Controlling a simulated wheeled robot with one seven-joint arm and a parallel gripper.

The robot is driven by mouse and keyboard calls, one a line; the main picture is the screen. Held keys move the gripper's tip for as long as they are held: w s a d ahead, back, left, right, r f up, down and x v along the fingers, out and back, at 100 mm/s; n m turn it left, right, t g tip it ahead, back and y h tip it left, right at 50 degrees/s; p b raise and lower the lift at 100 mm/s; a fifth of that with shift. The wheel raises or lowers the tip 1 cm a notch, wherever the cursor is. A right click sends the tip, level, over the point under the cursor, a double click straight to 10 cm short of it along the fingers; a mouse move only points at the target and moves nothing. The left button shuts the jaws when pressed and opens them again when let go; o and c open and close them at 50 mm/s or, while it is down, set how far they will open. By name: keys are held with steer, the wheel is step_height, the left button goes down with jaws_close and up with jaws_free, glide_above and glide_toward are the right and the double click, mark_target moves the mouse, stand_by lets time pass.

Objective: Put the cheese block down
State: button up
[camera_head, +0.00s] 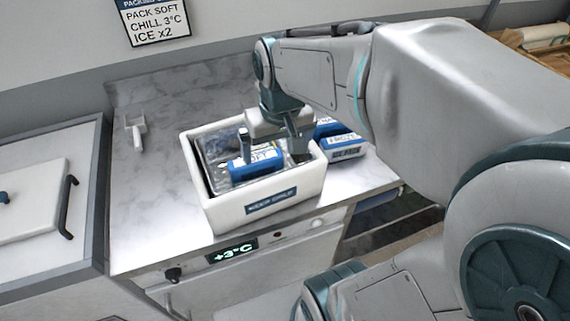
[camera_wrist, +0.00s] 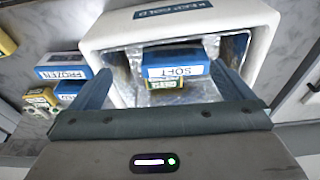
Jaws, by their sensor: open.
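A blue block with a white label reading SOFT (camera_wrist: 176,62) lies inside the white foam box (camera_wrist: 103,32); I take it as the cheese block. A yellow-green label (camera_wrist: 165,86) shows at its near edge in the wrist view. In the head view the blue block (camera_head: 256,164) lies in the box (camera_head: 212,207), which is lined with silvery foil. My gripper (camera_head: 271,146) is over the box, fingers pointing down. In the wrist view my gripper (camera_wrist: 163,72) is open, with one finger on each side of the block. Whether the fingers touch it is unclear.
Blue boxes, one labelled FROZEN (camera_wrist: 68,66), stand beside the foam box; they also show in the head view (camera_head: 343,147). A lidded bin (camera_head: 30,200) stands far left.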

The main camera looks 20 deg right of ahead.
steer(key=s+f+t, duration=0.1)
steer(key=s, duration=0.5)
steer(key=shift+s+f, duration=0.2)
steer(key=shift+s, duration=0.2)
stand_by(0.7)
